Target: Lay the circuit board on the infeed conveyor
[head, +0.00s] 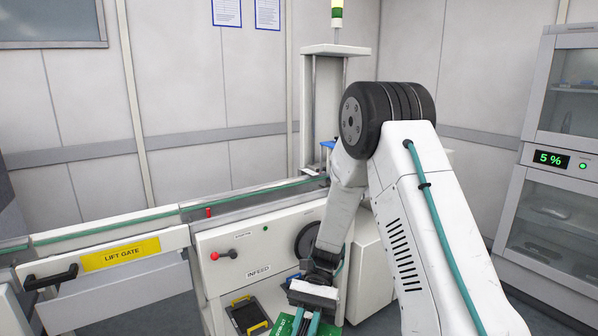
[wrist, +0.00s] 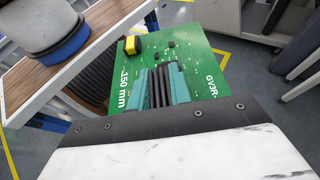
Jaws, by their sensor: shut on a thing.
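The circuit board (wrist: 205,62) is green, with a yellow part, small dark chips and white "150 mm" lettering. My gripper (wrist: 162,86) is shut on it; the teal fingers overlap the board's near side in the wrist view. In the head view my gripper (head: 312,300) is low at bottom centre, in front of the infeed machine. Only parts of the board (head: 286,325) show there, cut by the frame's bottom edge. The infeed conveyor (head: 262,200) is a pale machine labelled INFEED with a teal strip along its top. The board is apart from its top; my arm hides its right end.
A lift gate (head: 120,254) with a yellow sign and black handle adjoins the conveyor's left. A glass cabinet (head: 560,180) stands right.

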